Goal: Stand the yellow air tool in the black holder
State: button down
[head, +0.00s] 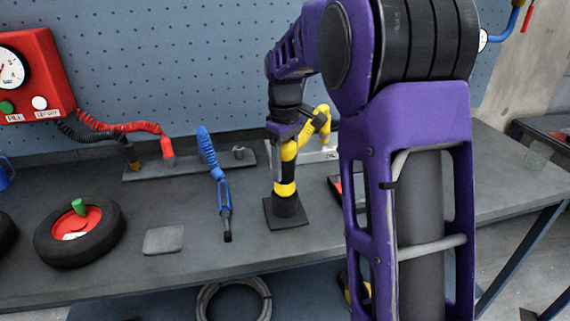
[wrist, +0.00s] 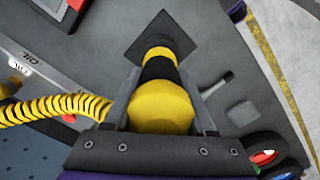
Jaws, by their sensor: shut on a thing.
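The yellow air tool (head: 287,170) stands upright, with a black band around its body and a yellow coiled hose (head: 321,119) at its top. My gripper (head: 286,139) is shut on its upper body; the wrist view shows the fingers on either side of the yellow tool (wrist: 160,107). The black holder (head: 288,208) is a round cup on a square plate on the bench. The tool's lower end meets the cup and appears to be inside it. The plate also shows beyond the tool in the wrist view (wrist: 148,36). The cup's inside is hidden.
A blue air tool (head: 224,195) lies left of the holder on the grey bench (head: 190,270). A grey pad (head: 163,240) and a wheel with a red hub (head: 80,235) are farther left. A rail (head: 190,163) with hose ends stands behind. My arm hides part of the right side.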

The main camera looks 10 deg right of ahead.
jog(key=shift+c, duration=0.7)
grip_release()
